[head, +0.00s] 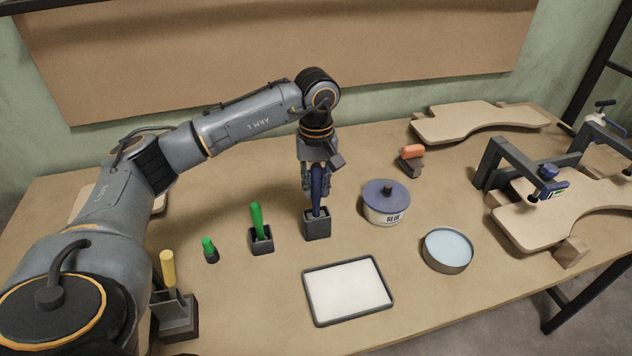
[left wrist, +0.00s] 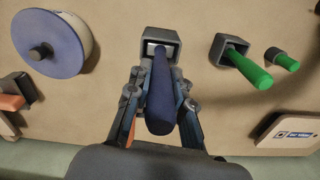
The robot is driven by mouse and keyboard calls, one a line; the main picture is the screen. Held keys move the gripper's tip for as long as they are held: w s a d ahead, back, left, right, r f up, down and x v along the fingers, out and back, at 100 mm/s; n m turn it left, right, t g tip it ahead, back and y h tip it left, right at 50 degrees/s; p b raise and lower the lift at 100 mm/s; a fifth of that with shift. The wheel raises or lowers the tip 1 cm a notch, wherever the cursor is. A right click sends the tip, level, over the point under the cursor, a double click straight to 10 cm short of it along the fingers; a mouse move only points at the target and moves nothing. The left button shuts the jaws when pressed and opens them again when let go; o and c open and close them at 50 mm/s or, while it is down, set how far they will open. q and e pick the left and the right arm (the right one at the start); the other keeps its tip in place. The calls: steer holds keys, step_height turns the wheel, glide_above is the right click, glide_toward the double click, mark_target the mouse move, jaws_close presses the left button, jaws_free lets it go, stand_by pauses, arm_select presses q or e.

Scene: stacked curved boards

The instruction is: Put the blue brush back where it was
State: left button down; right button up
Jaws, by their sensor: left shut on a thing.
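The blue brush (head: 317,186) stands upright, its lower end in the opening of a dark grey square holder (head: 317,226). My left gripper (head: 316,188) reaches down from above and is shut on its handle. In the left wrist view the blue handle (left wrist: 161,100) lies between both fingers (left wrist: 160,105), and the holder (left wrist: 160,36) is just beyond it. How deep the brush sits, and whether it touches the bottom, is hidden. My right gripper is in neither view.
A green brush (head: 257,222) stands in a holder to the left, with a small green-topped piece (head: 209,249) and a yellow handle (head: 167,268) farther left. A glue tub (head: 386,204) is close on the right. A white tray (head: 348,292) and round dish (head: 447,250) lie in front.

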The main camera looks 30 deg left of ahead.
arm_select(q)
steer(key=shift+f, duration=0.1)
steer(key=c, duration=1.2)
jaws_free()
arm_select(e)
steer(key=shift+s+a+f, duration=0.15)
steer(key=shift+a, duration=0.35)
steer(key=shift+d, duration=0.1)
arm_select(q)
steer(key=shift+r, duration=0.25)
step_height(320, 180, up, 11)
steer(key=shift+f+b, duration=0.1)
steer(key=shift+b, duration=0.75)
steer(key=shift+r, duration=0.5)
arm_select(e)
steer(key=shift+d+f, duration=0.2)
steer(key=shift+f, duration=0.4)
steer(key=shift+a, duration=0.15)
